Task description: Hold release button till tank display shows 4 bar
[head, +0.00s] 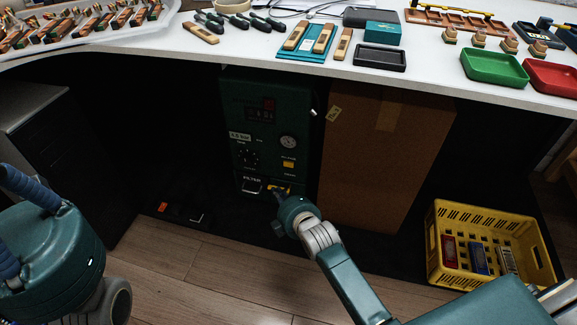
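The dark green tank unit (240,100) stands in shadow under the table. Its small display (262,114) has dim red digits, too small to read surely. Below are a pale label ending in "bar" (240,136), a round gauge (288,142), a dark knob (247,158) and a small yellow-orange part (288,164). My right gripper (279,196) reaches the unit's lower front, by another yellow part (275,187) right of the "FILTER" label (252,179). Its fingertips are dark and partly hidden, so contact and opening are unclear. I cannot make out the release button surely. My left gripper is out of view.
A tall brown cardboard box (380,155) stands close right of the unit. A yellow crate (438,272) with small boxes sits on the floor at right. A dark power strip (180,213) lies left of the unit. The white tabletop (440,85) overhangs the unit.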

